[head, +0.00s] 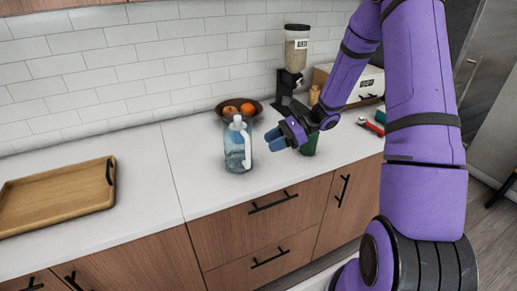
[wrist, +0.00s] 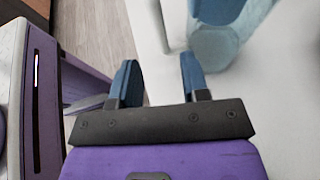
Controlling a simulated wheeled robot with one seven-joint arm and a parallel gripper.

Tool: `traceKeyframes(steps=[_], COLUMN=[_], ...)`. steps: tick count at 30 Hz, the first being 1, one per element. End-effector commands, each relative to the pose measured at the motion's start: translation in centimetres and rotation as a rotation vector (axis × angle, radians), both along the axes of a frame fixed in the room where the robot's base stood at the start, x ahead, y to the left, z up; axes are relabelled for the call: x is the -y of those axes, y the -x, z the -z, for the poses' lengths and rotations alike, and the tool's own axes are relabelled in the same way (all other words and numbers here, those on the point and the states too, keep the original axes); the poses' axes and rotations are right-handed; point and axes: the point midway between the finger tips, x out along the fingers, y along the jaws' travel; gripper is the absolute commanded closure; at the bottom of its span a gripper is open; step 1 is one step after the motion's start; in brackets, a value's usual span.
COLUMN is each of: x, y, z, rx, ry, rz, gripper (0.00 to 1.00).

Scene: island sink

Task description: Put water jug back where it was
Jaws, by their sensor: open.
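The water jug (head: 236,148) stands upright on the white counter in the head view. It is clear blue with a white cap and a white handle on its right side. My gripper (head: 272,139) is to the right of the jug, its blue fingers pointing left toward the handle. Part of the jug (wrist: 213,42) shows at the top of the wrist view, beyond the right finger. A gap shows between the fingers and the jug in the head view.
A dark bowl of fruit (head: 226,105) stands behind the jug. A coffee-bean dispenser (head: 296,55), a box (head: 367,84) and a green cup (head: 311,146) stand to the right. A wooden tray (head: 50,217) lies at left. The counter between tray and jug is clear.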

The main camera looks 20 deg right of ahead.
Motion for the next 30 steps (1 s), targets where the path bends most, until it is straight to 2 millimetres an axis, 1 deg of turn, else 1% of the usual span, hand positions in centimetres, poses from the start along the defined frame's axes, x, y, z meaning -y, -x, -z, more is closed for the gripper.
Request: traceKeyframes(steps=[1, 6, 9, 11, 14, 17, 18, 24, 30], x=[0.8, 2.4, 2.6, 2.5, 1.5, 0.3, -0.2, -2.5, -4.0], y=[0.1, 0.5, 0.6, 0.9, 1.6, 3.0, 3.6, 7.2, 11.1], z=[-0.3, -1.0, -1.3, -1.9, -3.5, -5.9, -6.9, -11.3, -15.2], rx=[0.001, 0.0, 0.005, 0.017, 0.058, 0.123, 0.152, 0.302, 0.459], ry=[0.001, 0.0, 0.007, 0.023, 0.079, 0.169, 0.209, 0.403, 0.595], rz=[0.001, 0.001, -0.007, -0.025, -0.087, -0.182, -0.224, -0.432, -0.629], gripper=[0.58, 0.58, 0.58, 0.58, 0.58, 0.58, 0.58, 0.58, 0.58])
